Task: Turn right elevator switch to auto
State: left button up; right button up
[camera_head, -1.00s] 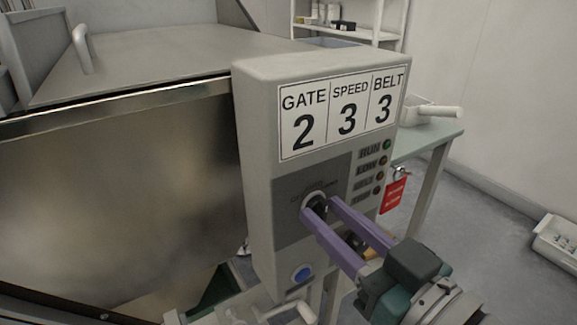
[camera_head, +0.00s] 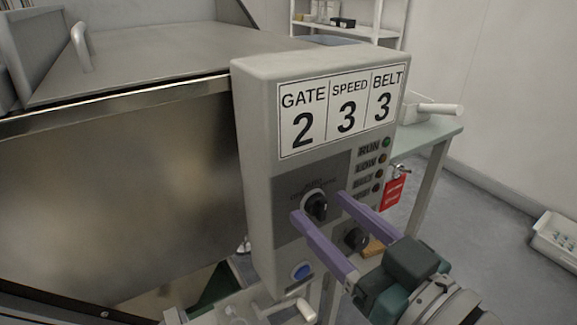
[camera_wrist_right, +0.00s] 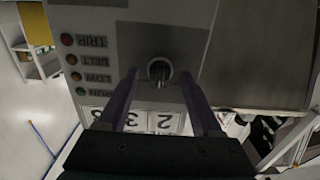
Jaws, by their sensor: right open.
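The switch (camera_head: 315,205) is a black rotary knob in a pale ring on the dark plate of the grey control box (camera_head: 258,150). It also shows in the right wrist view (camera_wrist_right: 159,71), between and beyond my fingers. My right gripper (camera_head: 318,203) has two long purple fingers, spread apart with one on each side of the knob. It is open and holds nothing. I cannot tell whether a fingertip touches the ring. The labels above the knob are too small to read. My left gripper is not in view.
A second black knob (camera_head: 355,239) sits lower right, behind the fingers. A blue button (camera_head: 301,272) is below. A red tag (camera_head: 394,191) hangs at the box's right side. A large metal hopper (camera_head: 120,180) fills the left. A table (camera_head: 440,137) stands behind.

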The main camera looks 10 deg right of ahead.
jog(key=p+v, duration=0.1)
jog(key=v, duration=0.9)
jog(key=shift+r+p, duration=0.1)
jog(key=shift+p, duration=0.2)
notch_tip(320, 180, up, 9)
jog(key=w+m+g+h+p, duration=0.1)
jog(key=g+h+p, duration=0.3)
jog(key=p, duration=0.8)
jog(key=s+d+r+m+g+h+p, duration=0.1)
jog(key=s+d+r+g+h+p, duration=0.15)
jog(key=s+r+g+p, duration=0.9)
notch_tip(320, 180, up, 40)
jog(key=t+p, duration=0.2)
jog(key=p, duration=3.7)
jog(key=shift+s+d, duration=0.2)
jog(key=shift+d, duration=0.3)
jog(key=shift+y, duration=0.25)
